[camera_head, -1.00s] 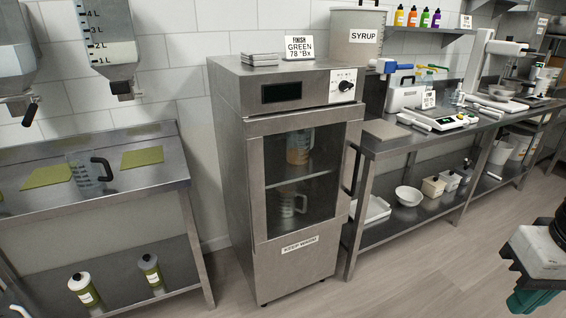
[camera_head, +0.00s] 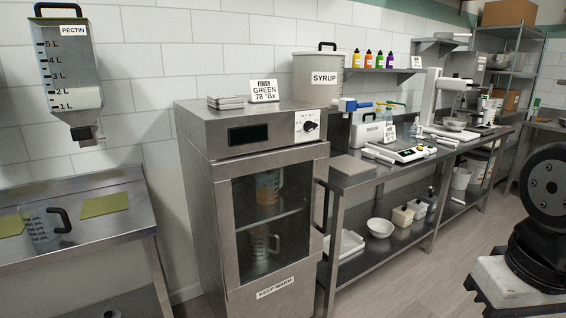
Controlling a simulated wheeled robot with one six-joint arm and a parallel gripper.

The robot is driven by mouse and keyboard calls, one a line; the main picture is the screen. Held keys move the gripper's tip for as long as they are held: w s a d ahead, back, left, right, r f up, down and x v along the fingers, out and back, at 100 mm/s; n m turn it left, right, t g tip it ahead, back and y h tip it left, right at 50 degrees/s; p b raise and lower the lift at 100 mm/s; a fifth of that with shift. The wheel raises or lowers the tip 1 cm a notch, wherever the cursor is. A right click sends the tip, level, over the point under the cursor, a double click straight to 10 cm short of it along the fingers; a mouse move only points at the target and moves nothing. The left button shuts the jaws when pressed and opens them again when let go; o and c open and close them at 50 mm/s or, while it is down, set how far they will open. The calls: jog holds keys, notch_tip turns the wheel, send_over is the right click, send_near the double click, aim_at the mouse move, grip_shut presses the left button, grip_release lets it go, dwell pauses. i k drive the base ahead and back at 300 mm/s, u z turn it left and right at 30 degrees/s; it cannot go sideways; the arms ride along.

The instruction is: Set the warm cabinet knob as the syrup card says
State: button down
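The warm cabinet (camera_head: 202,190) is a steel box with a glass door, labelled KEEP WARM, left of the picture's middle. Its black knob (camera_head: 310,126) sits on a white dial plate at the top right of the front; the marks are too small to read. A dark display (camera_head: 248,134) is left of it. A card (camera_head: 264,90) on top reads FINISH GREEN 78 °Bx. The steel container behind it (camera_head: 318,95) is labelled SYRUP. My gripper is not in view; only part of my arm shows at the lower right, well away from the cabinet.
Jugs (camera_head: 267,190) stand inside the closed cabinet. A steel side table (camera_head: 105,249) with a jug and green mats is at left, under a PECTIN hopper (camera_head: 70,70). A bench (camera_head: 352,180) with scale and tools runs right. The floor before the bench is clear.

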aim_at(309, 126)
jog(key=k, duration=0.5)
jog(key=z, duration=0.45)
jog(key=i, duration=1.4)
jog(key=u, duration=0.4)
